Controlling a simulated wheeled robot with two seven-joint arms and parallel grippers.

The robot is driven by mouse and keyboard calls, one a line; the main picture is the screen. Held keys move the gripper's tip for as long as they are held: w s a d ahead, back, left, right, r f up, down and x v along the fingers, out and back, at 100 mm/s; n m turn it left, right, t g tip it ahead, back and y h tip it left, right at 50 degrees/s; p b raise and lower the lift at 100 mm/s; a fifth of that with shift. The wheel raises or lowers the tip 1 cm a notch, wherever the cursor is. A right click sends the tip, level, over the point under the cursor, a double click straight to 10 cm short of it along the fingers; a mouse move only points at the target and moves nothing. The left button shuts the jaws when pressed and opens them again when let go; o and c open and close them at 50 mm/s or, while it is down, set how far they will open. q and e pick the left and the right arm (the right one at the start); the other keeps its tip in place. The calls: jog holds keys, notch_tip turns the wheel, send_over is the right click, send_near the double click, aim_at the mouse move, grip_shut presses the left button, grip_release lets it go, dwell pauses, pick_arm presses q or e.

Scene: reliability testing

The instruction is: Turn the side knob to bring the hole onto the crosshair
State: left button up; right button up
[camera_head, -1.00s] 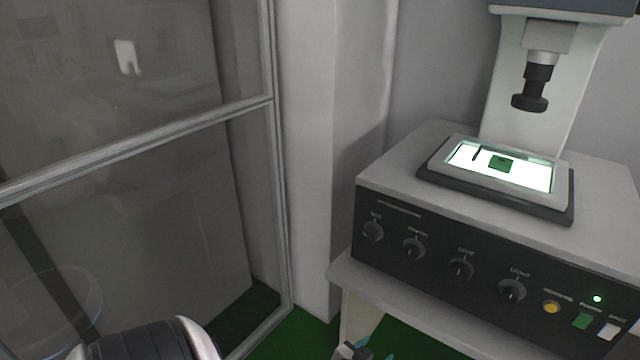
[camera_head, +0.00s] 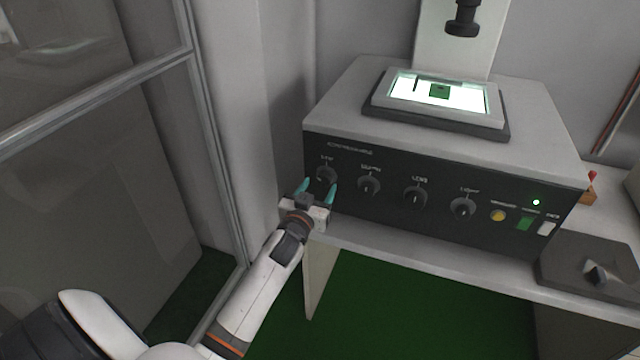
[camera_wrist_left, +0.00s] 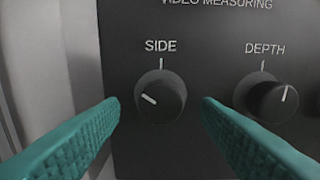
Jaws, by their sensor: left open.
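The side knob (camera_wrist_left: 160,97) is a round black dial on the dark front panel, with SIDE printed above it. In the head view the side knob (camera_head: 326,174) is the leftmost dial. My left gripper (camera_head: 318,188) is open in front of it, its teal fingers (camera_wrist_left: 160,125) on either side of the knob, apart from it. A green square piece with a small dark hole (camera_head: 439,91) lies on the lit stage (camera_head: 466,98). The crosshair cannot be made out. My right gripper is not in view.
The depth knob (camera_wrist_left: 268,99) sits close to the right of the side knob. More dials (camera_head: 415,195), a yellow button (camera_head: 498,215) and switches follow along the panel. A glass partition frame (camera_head: 215,150) stands left of the machine.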

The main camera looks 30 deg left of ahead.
pick_arm(q)
jog(key=shift+x, duration=1.1)
jog(key=c, duration=1)
jog(key=shift+m, duration=0.4)
jog(key=m+p, duration=0.1)
jog(key=m, duration=0.3)
jog(key=shift+m, duration=0.4)
jog(key=m, duration=0.5)
jog(key=shift+m, duration=0.3)
jog(key=o, duration=1)
